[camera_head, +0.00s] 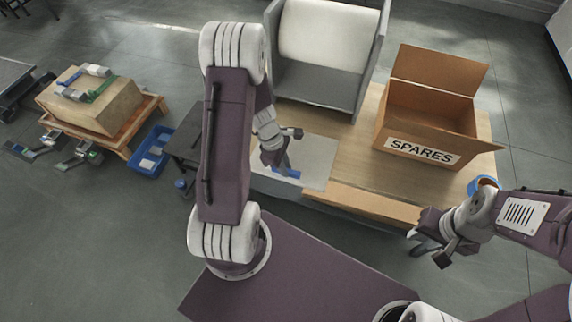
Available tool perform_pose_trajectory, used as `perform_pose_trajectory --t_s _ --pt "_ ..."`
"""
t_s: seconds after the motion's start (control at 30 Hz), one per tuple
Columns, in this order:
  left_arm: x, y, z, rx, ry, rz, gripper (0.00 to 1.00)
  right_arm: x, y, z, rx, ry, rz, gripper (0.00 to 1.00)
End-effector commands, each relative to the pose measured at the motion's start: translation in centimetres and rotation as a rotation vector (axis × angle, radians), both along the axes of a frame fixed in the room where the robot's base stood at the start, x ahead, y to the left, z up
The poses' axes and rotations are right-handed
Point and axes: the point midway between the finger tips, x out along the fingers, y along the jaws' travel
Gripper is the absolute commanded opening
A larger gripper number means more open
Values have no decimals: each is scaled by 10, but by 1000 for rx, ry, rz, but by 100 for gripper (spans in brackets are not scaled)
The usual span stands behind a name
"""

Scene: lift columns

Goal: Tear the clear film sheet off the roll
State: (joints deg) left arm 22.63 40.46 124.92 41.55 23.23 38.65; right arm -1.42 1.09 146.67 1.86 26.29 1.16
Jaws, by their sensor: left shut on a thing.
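A thick white roll (328,32) sits in a grey stand (366,75) at the back of the wooden table. A pale, see-through film sheet (317,160) lies at the table's front left, below the stand. Whether it still joins the roll is unclear. My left gripper (284,168) is at the sheet's front part and shut on it, beside a small blue piece (288,174). The arm partly hides the sheet's left side. My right gripper (428,250) is off the table's front right edge, its fingers apart and empty.
An open cardboard box marked SPARES (420,150) stands on the table's right. A blue ring (482,184) is near the right front corner. At left are a blue bin (151,153) and a low wooden stand bearing a block (92,104). Bare wood lies between sheet and box.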

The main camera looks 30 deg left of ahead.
Motion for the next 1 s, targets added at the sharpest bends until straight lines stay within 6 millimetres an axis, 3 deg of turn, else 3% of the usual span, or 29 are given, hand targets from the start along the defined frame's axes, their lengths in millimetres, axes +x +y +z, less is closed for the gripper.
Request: perform_pose_trajectory --t_s 1.0 --pt "-49 -10 1 0 0 1 0 0 0 -28 0 0 0 38"
